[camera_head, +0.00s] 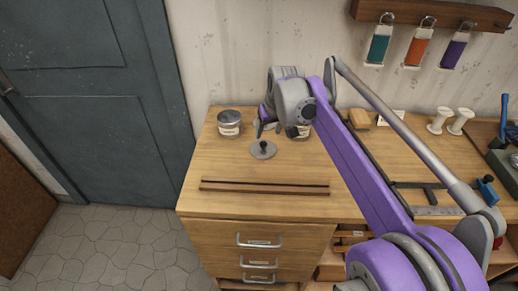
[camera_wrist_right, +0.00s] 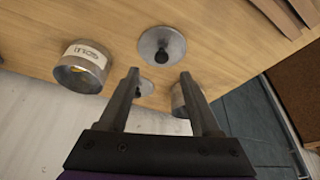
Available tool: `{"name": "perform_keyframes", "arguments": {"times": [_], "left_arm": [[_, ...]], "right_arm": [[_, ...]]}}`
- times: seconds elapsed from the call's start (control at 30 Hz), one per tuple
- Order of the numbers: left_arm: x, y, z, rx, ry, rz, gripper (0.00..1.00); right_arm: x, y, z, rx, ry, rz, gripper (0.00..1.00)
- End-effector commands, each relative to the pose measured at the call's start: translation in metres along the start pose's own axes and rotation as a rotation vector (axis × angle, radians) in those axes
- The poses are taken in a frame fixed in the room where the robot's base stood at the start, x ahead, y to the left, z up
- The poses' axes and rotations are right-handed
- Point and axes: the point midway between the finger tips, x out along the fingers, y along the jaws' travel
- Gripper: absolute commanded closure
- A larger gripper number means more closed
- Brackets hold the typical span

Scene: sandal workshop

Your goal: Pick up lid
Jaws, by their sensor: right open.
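A round grey lid (camera_head: 263,152) with a black knob lies flat on the wooden workbench. In the right wrist view this lid (camera_wrist_right: 152,46) lies just beyond my fingertips. A second knobbed lid (camera_wrist_right: 147,88) shows between my fingers there; my arm seems to hide it in the head view. My right gripper (camera_head: 267,128) is open, with nothing between its fingers (camera_wrist_right: 160,74), above the bench behind the first lid. One labelled metal tin (camera_head: 229,124) stands to the left. Another labelled tin (camera_head: 305,132) is mostly hidden behind my right gripper; it shows clearly in the wrist view (camera_wrist_right: 82,68). My left gripper is out of view.
Dark wooden strips (camera_head: 264,187) lie near the bench's front edge. White spools (camera_head: 439,121), a metal ruler (camera_head: 438,211) and blue-handled tools are to the right. Coloured tags (camera_head: 379,46) hang from a wall rack. A blue-grey door (camera_head: 100,100) is left of the bench.

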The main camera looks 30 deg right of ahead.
Motion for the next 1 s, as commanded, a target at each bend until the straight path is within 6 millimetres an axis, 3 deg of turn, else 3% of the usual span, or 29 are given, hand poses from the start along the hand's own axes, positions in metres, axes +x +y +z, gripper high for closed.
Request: {"name": "perform_keyframes", "arguments": {"times": [0.6,0.87,1.0], "left_arm": [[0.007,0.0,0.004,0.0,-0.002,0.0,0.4],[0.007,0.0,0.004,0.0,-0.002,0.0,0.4],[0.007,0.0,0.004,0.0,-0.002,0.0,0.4]], "right_arm": [[0.072,-0.003,-0.002,0.0,0.001,0.0,0.35],[0.076,-0.003,-0.001,0.0,0.001,0.0,0.35],[0.076,-0.003,-0.001,0.0,0.001,0.0,0.57]]}}
